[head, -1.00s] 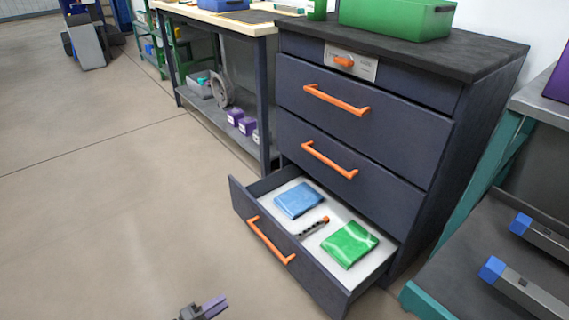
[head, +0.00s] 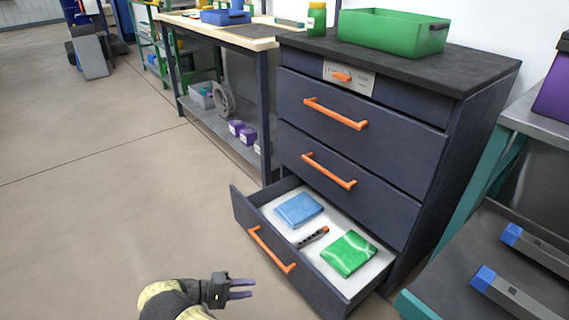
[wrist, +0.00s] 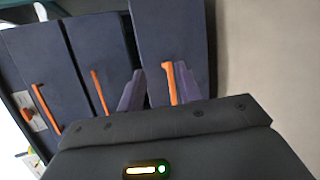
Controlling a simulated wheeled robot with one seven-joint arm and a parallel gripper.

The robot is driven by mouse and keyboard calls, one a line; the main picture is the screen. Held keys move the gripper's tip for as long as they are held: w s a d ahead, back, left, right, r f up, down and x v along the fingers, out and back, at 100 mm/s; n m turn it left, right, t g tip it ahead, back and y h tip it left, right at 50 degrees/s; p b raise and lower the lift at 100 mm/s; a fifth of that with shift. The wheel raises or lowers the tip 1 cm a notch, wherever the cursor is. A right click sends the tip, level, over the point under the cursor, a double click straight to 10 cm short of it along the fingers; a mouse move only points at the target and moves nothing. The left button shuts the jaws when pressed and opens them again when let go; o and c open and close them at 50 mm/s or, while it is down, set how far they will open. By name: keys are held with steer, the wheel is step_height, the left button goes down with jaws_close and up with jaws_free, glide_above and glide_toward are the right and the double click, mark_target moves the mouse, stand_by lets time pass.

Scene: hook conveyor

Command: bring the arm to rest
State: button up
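My gripper (head: 241,289) is low in the head view, in front of and left of the open bottom drawer (head: 262,254). Its two fingers are apart with nothing between them. The gripper appears apart from the drawer handle (head: 270,250) in the head view.
The open drawer holds a blue packet (head: 299,210), a green packet (head: 348,253) and a small dark tool (head: 312,237). The cabinet (head: 360,140) carries a green bin (head: 392,34). A workbench (head: 268,110) stands left of it. The floor (head: 90,200) at left is clear.

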steer(key=d+r+m+g+y+p, duration=0.3)
steer(key=d+r+g+y+p, duration=0.4)
steer(key=d+r, duration=0.95)
steer(key=s+d+r+m+t+y+p, duration=0.1)
steer(key=s+d+r+t+y+p, duration=0.15)
steer(key=s+d+r, duration=0.55)
steer(key=s+d+r+m+t+y+p, duration=0.1)
steer(key=s+d+r+m+t+y, duration=0.25)
steer(key=r, duration=0.75)
step_height(320, 180, up, 38)
steer(key=s+n+p, duration=0.1)
steer(key=n+p, duration=0.1)
steer(key=p, duration=3.6)
steer(key=shift+a+g, duration=0.35)
steer(key=shift+g, duration=0.05)
